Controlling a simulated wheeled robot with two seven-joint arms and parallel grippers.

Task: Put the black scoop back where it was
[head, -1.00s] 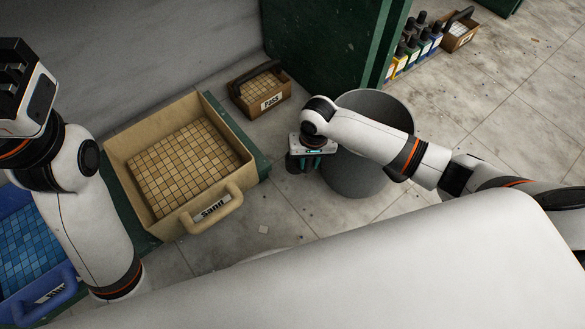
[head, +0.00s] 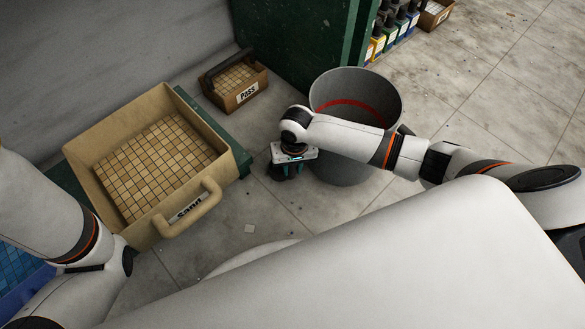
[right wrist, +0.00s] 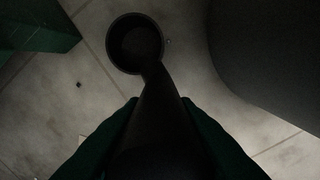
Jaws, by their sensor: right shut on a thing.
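The black scoop (right wrist: 136,50) shows in the right wrist view, with its round cup at the top and its handle running down between the fingers. My right gripper (right wrist: 160,108) is shut on the handle. In the head view my right gripper (head: 287,172) points down over the floor, between the sand crate and the grey bin. There the scoop is mostly hidden under the gripper. In the wrist view the cup is over bare floor; I cannot tell its height. My left gripper is out of view; only left arm links show.
The grey bin (head: 390,95) stands right beside my right gripper, with a red band inside. The tan sand crate (head: 95,165) holds beige tile sheeting on a green base. A small "pass" box (head: 258,90) stands behind. Bottles (head: 388,35) stand far right. Floor tiles lie open between.

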